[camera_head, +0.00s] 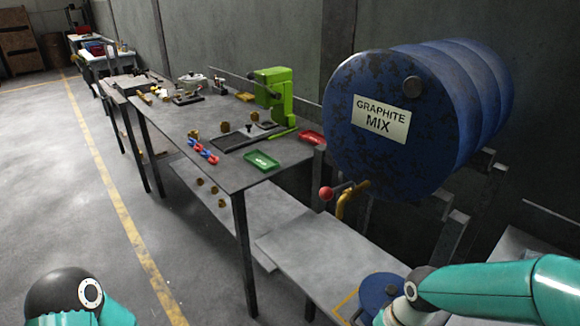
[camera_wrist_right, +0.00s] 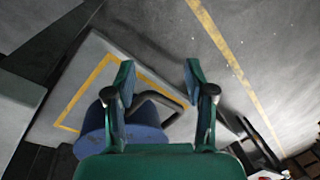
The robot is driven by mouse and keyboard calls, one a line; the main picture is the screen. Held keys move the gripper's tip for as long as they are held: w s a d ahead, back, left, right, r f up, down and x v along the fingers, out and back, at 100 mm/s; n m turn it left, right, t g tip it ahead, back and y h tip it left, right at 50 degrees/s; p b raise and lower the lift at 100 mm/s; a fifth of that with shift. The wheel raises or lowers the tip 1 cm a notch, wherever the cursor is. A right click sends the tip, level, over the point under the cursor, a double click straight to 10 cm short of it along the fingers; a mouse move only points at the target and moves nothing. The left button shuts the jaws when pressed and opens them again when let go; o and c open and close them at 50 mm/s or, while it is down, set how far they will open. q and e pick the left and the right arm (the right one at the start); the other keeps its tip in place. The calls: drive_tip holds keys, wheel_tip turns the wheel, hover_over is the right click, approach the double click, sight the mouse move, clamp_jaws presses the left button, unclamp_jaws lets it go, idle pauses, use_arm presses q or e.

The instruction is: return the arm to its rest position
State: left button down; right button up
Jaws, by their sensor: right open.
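My right arm (camera_head: 500,288) reaches in from the right in the head view, and its lower end runs off the bottom edge. In the right wrist view my right gripper (camera_wrist_right: 158,78) is open, with its two green fingers spread apart. A blue bucket (camera_wrist_right: 90,143) with a dark looped handle (camera_wrist_right: 172,100) shows behind and between the fingers. The gap between handle and fingers is hard to judge. The bucket also shows in the head view (camera_head: 380,288), partly hidden by my right arm. Part of my left arm (camera_head: 75,295) shows at bottom left; its gripper is out of view.
A blue "GRAPHITE MIX" drum (camera_head: 375,150) lies on a stand above the bucket, with a red-knobbed tap (camera_head: 326,193). A low grey platform (camera_head: 310,250) with yellow marking is below. A long workbench (camera_head: 225,165) holds a green press (camera_head: 275,95). Floor at left is clear.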

drive_tip(key=s+a+f+m, duration=0.1)
drive_tip(key=s+a+f, duration=0.1)
drive_tip(key=s+f, duration=0.3)
drive_tip(key=s+a+f+y, duration=0.1)
drive_tip(key=s+a+f, duration=0.2)
drive_tip(key=f, duration=1.1)
drive_tip(key=shift+s+a+m+t+y, duration=0.3)
drive_tip(key=shift+s+m, duration=0.1)
drive_tip(key=shift+s, duration=0.75)
